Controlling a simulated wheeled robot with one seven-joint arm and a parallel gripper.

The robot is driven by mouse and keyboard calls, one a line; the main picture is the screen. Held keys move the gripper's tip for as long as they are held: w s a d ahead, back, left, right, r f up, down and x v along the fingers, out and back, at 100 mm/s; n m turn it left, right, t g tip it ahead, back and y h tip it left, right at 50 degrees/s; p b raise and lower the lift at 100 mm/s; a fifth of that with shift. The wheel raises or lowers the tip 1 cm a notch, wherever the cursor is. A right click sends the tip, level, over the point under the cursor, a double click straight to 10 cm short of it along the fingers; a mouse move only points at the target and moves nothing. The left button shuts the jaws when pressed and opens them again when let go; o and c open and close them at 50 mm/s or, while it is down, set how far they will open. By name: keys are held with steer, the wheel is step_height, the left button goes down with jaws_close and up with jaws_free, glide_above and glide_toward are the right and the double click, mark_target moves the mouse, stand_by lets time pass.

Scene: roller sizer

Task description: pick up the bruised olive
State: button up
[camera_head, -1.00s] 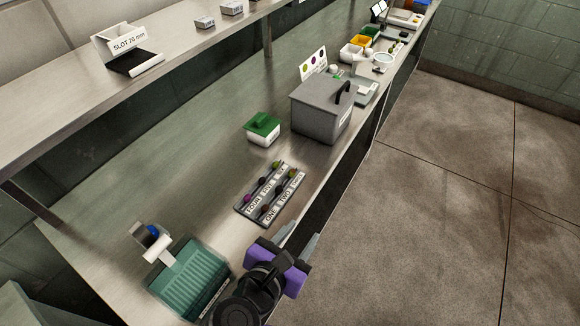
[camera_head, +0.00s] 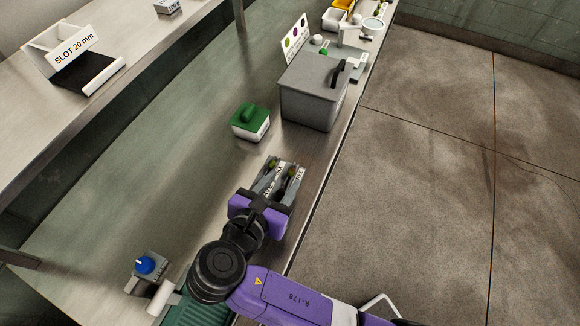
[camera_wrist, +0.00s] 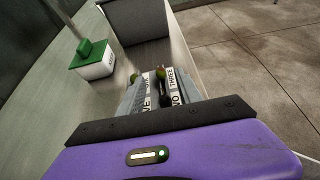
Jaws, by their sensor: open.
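The labelled olive tray (camera_head: 299,174) lies on the bench, largely covered by my gripper (camera_head: 281,179). A green olive (camera_head: 272,164) and a darker olive (camera_head: 292,171) show at its far end. In the wrist view a green olive (camera_wrist: 133,74) and a dark olive (camera_wrist: 160,73) sit beside labels, one reading THREE. I cannot tell which olive is bruised; others are hidden behind my gripper. My gripper is open, its fingers reaching over the tray. It also shows in the wrist view (camera_wrist: 160,95), with nothing visibly held.
A white tub with a green lid (camera_head: 250,121) stands beyond the tray, and a grey lidded box (camera_head: 312,95) behind it. A blue-knobbed device (camera_head: 146,267) and a green ribbed tray (camera_head: 190,312) are nearer. The bench's right edge is close to the olive tray.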

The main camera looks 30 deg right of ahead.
mark_target(290, 172)
steer(key=shift+x, duration=2.25)
steer(key=shift+f, duration=0.1)
steer(key=c, duration=0.8)
